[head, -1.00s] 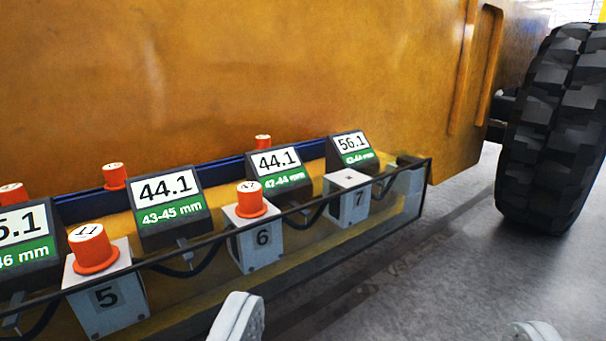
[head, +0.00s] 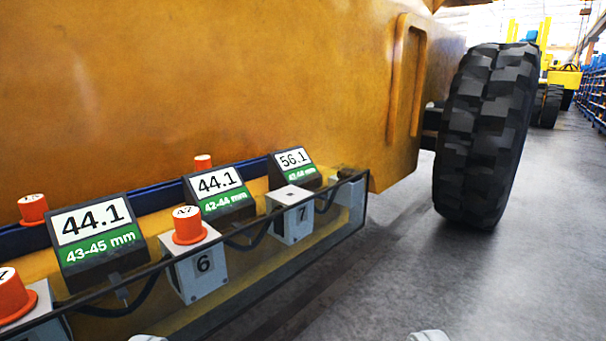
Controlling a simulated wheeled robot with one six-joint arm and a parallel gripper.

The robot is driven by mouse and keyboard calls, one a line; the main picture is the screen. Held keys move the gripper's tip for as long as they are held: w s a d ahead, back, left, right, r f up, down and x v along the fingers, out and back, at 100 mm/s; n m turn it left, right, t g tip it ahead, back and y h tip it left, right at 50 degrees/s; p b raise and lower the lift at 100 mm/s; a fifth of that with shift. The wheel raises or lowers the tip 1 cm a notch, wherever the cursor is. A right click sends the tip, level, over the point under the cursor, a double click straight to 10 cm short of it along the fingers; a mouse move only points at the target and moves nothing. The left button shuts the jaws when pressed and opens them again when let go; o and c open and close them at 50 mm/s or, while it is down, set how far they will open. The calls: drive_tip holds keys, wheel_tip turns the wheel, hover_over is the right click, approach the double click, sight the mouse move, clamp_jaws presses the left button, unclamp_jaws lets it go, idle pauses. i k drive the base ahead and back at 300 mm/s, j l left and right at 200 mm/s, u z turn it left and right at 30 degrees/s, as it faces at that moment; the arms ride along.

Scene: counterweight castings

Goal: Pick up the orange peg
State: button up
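Several orange pegs show at the lower left. One orange peg (head: 188,226) stands upright on the white block marked 6 (head: 204,264). Another orange peg (head: 14,298) stands on a block at the left edge and is partly cut off. Two more pegs stand farther back, one at the left (head: 33,208) and one behind the displays (head: 203,162). The white block marked 7 (head: 292,214) has no peg on it. My gripper (head: 288,337) shows only as two pale fingertips at the bottom edge, set wide apart. It is open and empty, nearer than the blocks and touching no peg.
A clear-sided tray with a dark rim (head: 262,287) holds the blocks, cables and displays; displays read 44.1 (head: 91,220), 44.1 (head: 219,182) and 56.1 (head: 293,160). A yellow machine body (head: 220,75) rises behind. A large black tyre (head: 485,135) and open grey floor (head: 510,285) lie right.

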sight(33, 207)
drive_tip(key=i+l+u, duration=0.1)
drive_tip(key=i+u, duration=0.15)
drive_tip(key=u, duration=0.25)
drive_tip(key=i+l+u, duration=0.2)
drive_tip(key=u, duration=0.3)
drive_tip(key=i+l+u, duration=0.15)
drive_tip(key=u, duration=0.3)
drive_tip(key=k+l, duration=0.05)
drive_tip(key=l, duration=0.05)
